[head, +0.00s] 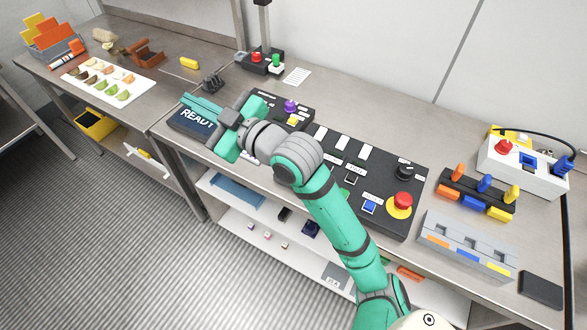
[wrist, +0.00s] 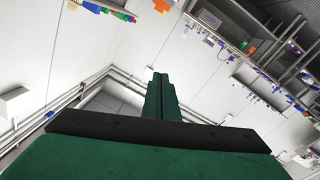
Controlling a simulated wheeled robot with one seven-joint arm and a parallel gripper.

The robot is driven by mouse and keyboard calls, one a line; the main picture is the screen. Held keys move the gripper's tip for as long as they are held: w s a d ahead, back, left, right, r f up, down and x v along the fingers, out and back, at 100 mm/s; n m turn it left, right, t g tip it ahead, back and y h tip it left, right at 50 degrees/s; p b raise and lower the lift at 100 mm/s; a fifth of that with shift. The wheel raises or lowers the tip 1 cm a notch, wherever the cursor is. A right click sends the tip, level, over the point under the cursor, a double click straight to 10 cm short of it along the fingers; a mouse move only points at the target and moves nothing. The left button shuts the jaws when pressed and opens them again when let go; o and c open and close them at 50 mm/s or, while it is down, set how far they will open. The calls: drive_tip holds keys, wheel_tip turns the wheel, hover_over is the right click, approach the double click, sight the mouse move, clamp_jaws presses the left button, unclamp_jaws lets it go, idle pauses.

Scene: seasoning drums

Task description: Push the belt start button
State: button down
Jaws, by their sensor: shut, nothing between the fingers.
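A black control panel (head: 385,222) lies on the bench with a red mushroom button (head: 403,201) on a yellow base, a black knob (head: 404,171), a blue button (head: 369,207) and a black button (head: 352,179). A green button (head: 345,194) shows at my arm's edge, partly covered. The labels are too small to read, so I cannot tell which button starts the belt. My gripper (head: 188,101) is over the dark "READY" display (head: 192,124), left of this panel. In the wrist view my gripper's fingers (wrist: 160,78) are shut and empty.
A smaller panel with a purple knob (head: 290,105) and yellow button (head: 293,121) lies behind my wrist. A black box with red and green (head: 277,60) buttons stands at the back. A grey slotted block (head: 467,244) and white box (head: 522,170) crowd the right.

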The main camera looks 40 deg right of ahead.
drive_tip(key=s+d+f+g+h, duration=0.2)
drive_tip(key=s+d+f+g, duration=0.2)
drive_tip(key=d, duration=0.4)
drive_tip(key=s+d+f+n+g+h, duration=0.1)
drive_tip(key=s+d+f+g+h, duration=0.2)
drive_tip(key=s+d+f, duration=0.4)
drive_tip(key=shift+s+d+f+n+g, duration=0.3)
drive_tip(key=shift+s+d+g, duration=0.35)
drive_tip(key=shift+d, duration=0.55)
wheel_tip(320, 180, down, 7)
drive_tip(key=shift+s+r, duration=0.1)
drive_tip(key=shift+r, duration=0.1)
drive_tip(key=shift+f, duration=1.05)
drive_tip(key=shift+w+a, duration=0.1)
drive_tip(key=shift+w, duration=0.1)
